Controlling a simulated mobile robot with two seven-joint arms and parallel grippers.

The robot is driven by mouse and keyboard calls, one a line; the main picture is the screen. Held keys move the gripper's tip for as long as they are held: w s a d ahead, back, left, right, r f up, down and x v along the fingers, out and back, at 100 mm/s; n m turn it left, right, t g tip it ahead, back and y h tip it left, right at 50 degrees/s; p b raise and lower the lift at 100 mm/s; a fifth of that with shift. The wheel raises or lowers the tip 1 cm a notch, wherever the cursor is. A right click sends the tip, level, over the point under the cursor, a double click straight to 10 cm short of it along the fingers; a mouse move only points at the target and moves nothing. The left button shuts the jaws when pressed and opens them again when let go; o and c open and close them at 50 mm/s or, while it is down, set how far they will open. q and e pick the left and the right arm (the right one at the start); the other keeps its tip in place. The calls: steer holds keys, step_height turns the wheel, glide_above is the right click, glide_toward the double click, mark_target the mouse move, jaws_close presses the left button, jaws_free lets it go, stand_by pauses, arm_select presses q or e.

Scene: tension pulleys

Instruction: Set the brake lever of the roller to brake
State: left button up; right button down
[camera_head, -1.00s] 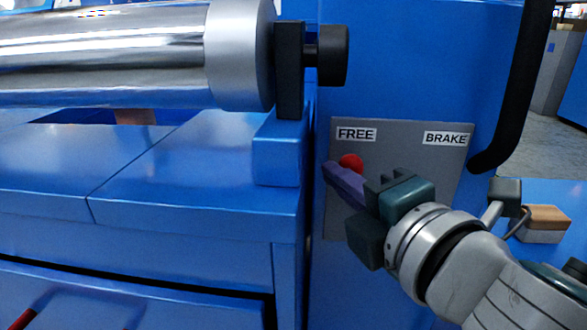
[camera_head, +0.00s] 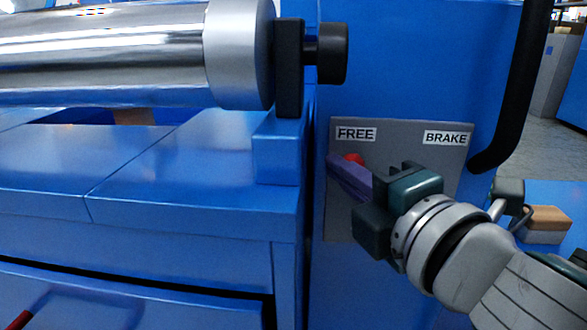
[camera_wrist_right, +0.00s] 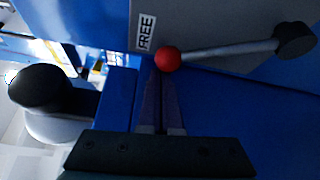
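The brake lever shows in the right wrist view as a grey rod (camera_wrist_right: 225,50) with a red ball knob (camera_wrist_right: 167,59) and a dark pivot (camera_wrist_right: 295,40). Its knob is by the FREE label (camera_wrist_right: 146,32). In the head view the red knob (camera_head: 354,159) lies under FREE (camera_head: 356,134), left of BRAKE (camera_head: 446,138), and the rod is hidden behind my gripper. My right gripper (camera_head: 336,168) has its purple fingers together, tips beside the knob; the knob is not between them. Whether they touch it I cannot tell. My left gripper is not in view.
The grey label plate (camera_head: 400,126) is on a blue machine panel. A chrome roller (camera_head: 110,55) with a black end knob (camera_head: 333,54) is at upper left. A black curved handle (camera_head: 515,100) stands right of the plate. A blue block (camera_head: 276,158) juts out left of the gripper.

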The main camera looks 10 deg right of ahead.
steer(key=shift+d+r, duration=0.1)
steer(key=shift+d, duration=0.1)
steer(key=s+d+m+t+h+b, duration=0.1)
steer(key=s+d+m+t+b, duration=0.1)
steer(key=d+m, duration=0.4)
steer(key=s+d+m+t+h+b, duration=0.1)
steer(key=d+m+t+b, duration=0.2)
steer(key=d+m, duration=0.3)
steer(key=shift+s+d+r+b, duration=0.25)
steer(key=shift+s+b, duration=0.1)
steer(key=shift+b, duration=0.25)
stand_by(0.3)
